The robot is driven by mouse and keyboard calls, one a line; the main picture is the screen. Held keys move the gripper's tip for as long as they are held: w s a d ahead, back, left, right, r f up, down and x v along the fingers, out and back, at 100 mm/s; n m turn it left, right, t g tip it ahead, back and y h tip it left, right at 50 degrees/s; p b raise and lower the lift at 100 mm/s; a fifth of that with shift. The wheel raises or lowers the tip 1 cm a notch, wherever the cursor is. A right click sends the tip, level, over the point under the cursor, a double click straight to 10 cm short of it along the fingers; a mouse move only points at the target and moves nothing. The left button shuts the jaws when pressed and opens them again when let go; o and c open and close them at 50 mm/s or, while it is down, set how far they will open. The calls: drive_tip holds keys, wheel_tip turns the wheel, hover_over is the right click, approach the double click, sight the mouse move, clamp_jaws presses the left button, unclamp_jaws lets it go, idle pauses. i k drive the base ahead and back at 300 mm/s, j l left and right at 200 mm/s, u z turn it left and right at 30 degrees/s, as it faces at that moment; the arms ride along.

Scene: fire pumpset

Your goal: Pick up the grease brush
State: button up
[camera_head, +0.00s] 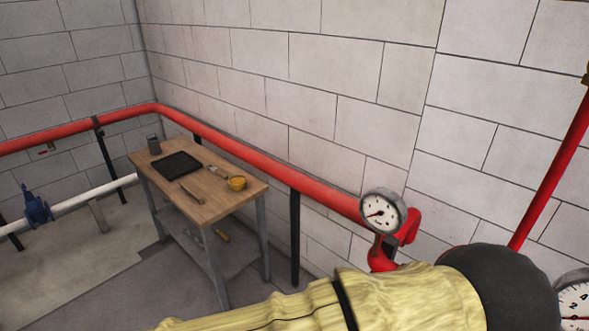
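A wooden-topped workbench (215,207) stands against the wall at the left of the middle in the head view. A small brush-like tool (217,172) lies on its top beside a yellow-orange pot (237,184). A thin brown stick-like tool (191,193) lies nearer the front edge. Both are small, so I cannot tell for certain which is the grease brush. My arm, in a yellow sleeve with a black rounded joint, crosses the lower right, apart from the bench. My gripper is not in view.
A black tray (178,163) and a grey can (154,145) stand on the bench. A red pipe (262,163) runs along the wall behind it. A gauge (382,212) and red fittings are at the right. Floor (110,285) is clear left of the bench.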

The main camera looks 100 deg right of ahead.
sight(215, 169)
drive_tip(key=l+z, duration=0.1)
drive_tip(key=z, duration=2.65)
drive_tip(key=i+l+u, duration=0.3)
drive_tip(key=i+l, duration=0.2)
drive_tip(key=i, duration=0.3)
drive_tip(key=i+l+u, duration=0.35)
drive_tip(key=i+l, duration=0.35)
drive_tip(key=i+l+u, duration=0.3)
drive_tip(key=i+l, duration=0.4)
drive_tip(key=l, duration=0.2)
